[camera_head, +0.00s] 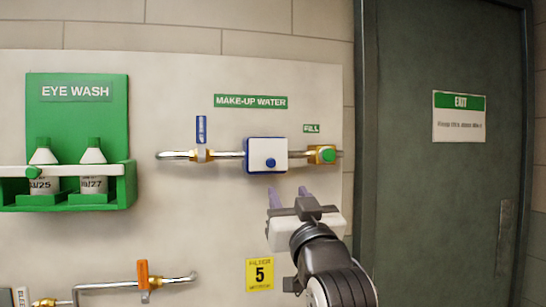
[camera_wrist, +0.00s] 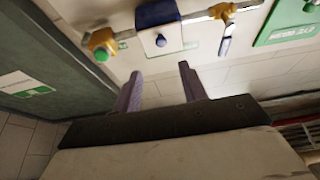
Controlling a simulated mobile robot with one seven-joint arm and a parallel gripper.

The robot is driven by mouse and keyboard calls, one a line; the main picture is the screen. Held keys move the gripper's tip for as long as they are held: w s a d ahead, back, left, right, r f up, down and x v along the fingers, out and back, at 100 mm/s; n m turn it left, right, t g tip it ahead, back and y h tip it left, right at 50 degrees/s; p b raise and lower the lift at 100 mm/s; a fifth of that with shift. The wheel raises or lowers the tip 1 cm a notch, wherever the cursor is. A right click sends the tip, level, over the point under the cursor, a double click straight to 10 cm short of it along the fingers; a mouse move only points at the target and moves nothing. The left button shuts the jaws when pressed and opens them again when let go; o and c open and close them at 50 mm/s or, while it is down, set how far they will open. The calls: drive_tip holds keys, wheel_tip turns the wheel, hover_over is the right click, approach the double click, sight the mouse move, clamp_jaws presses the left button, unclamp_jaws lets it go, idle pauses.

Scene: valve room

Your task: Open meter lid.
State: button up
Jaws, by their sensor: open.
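The meter (camera_head: 280,147) is a white box with blue edges and a round blue knob (camera_head: 270,163) low on its front. Its white front looks closed over the box. It sits in a pipe line under the MAKE-UP WATER sign (camera_head: 250,102). In the wrist view the meter (camera_wrist: 157,14) is at the top, with the blue knob (camera_wrist: 161,40) towards me. My gripper (camera_head: 290,194) is below the meter and slightly right of it, apart from it. Its two purple fingers are spread and empty, pointing towards the meter in the wrist view (camera_wrist: 160,74).
A brass valve with a green knob (camera_head: 328,155) is right of the meter; a brass fitting (camera_head: 201,155) is left. The green eye wash station (camera_head: 110,90) holds two bottles further left. An orange-handled pipe valve (camera_head: 143,270) is below. A dark door (camera_head: 430,200) stands right.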

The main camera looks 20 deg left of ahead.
sight(272, 163)
drive_tip(key=p+x, duration=0.5)
drive_tip(key=x, duration=0.6)
drive_tip(key=shift+a+r, duration=0.2)
drive_tip(key=shift+x, duration=0.75)
drive_tip(key=shift+f, duration=0.1)
clamp_jaws()
